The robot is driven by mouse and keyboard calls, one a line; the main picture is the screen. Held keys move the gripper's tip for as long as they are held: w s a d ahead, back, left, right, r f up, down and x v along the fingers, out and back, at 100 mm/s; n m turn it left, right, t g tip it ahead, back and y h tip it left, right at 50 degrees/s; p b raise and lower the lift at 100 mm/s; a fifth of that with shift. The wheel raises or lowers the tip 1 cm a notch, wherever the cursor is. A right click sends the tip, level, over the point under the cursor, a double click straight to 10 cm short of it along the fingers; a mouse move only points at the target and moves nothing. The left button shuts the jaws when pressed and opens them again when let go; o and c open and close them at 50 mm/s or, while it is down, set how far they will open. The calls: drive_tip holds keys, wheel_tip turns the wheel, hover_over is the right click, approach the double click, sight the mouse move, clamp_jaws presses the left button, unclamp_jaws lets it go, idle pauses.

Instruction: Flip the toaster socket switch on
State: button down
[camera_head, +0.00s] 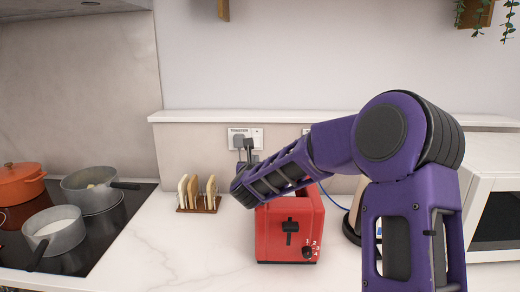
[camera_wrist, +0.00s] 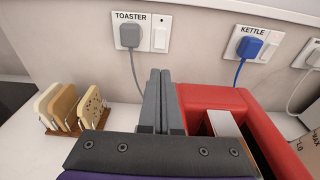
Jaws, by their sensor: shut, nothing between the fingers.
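The toaster socket (camera_wrist: 147,18) is a white wall plate labelled TOASTER in the wrist view. A grey plug (camera_wrist: 130,36) with a grey cord fills its left side. The white rocker switch (camera_wrist: 160,39) is on its right side; I cannot tell its position. The socket also shows in the head view (camera_head: 257,133), partly covered by my gripper. My gripper (camera_wrist: 160,72) is shut and empty, its fingertips below the switch in the wrist view and apart from it. It also shows in the head view (camera_head: 248,142). The red toaster (camera_head: 290,232) stands under my arm.
The kettle socket (camera_wrist: 266,36) with a blue plug is to the right. A toast rack (camera_head: 198,203) stands left of the toaster. Pots (camera_head: 95,190) sit on the hob at left. A white shelf ledge (camera_head: 300,117) runs above the sockets.

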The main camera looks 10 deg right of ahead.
sight(257, 147)
drive_tip(key=p+x, duration=0.2)
drive_tip(key=x, duration=1.1)
drive_tip(key=shift+w+p, duration=0.3)
drive_tip(key=shift+w, duration=0.25)
drive_tip(key=shift+f, duration=0.1)
drive_tip(key=b, duration=0.2)
drive_tip(key=shift+w+d+f+b, duration=0.1)
drive_tip(key=shift+f+b, duration=0.2)
drive_tip(key=shift+r, duration=0.4)
drive_tip(key=shift+f, duration=0.1)
drive_tip(key=shift+p, duration=1.1)
